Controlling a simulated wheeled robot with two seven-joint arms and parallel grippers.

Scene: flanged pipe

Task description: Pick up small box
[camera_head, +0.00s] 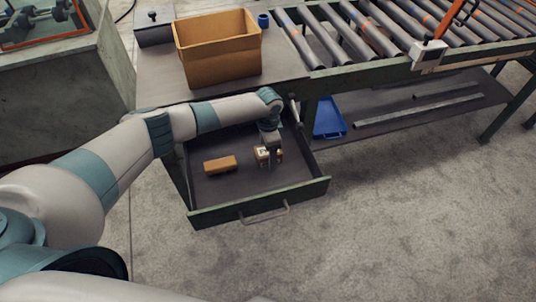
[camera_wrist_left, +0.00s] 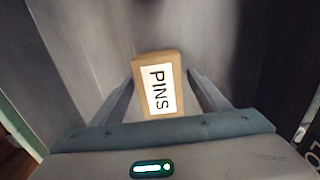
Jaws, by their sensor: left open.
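A small brown box with a white label reading PINS (camera_wrist_left: 158,86) lies in the open drawer (camera_head: 300,194). In the head view the same small box (camera_head: 262,154) is partly hidden by my left gripper (camera_head: 270,155). In the left wrist view my left gripper (camera_wrist_left: 158,95) is open, with one finger on each side of the box and a gap visible at its sides. I cannot tell how far above the drawer floor the fingertips are. A second brown box (camera_head: 220,165) lies to the left in the drawer. My right gripper is not in view.
The drawer walls and front handle (camera_head: 266,214) surround the space. Above stands a worktop with a large open cardboard box (camera_head: 218,62) and a blue cup (camera_head: 263,20). A roller conveyor (camera_head: 380,35) runs to the right, with a blue tray (camera_head: 329,118) on the shelf below.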

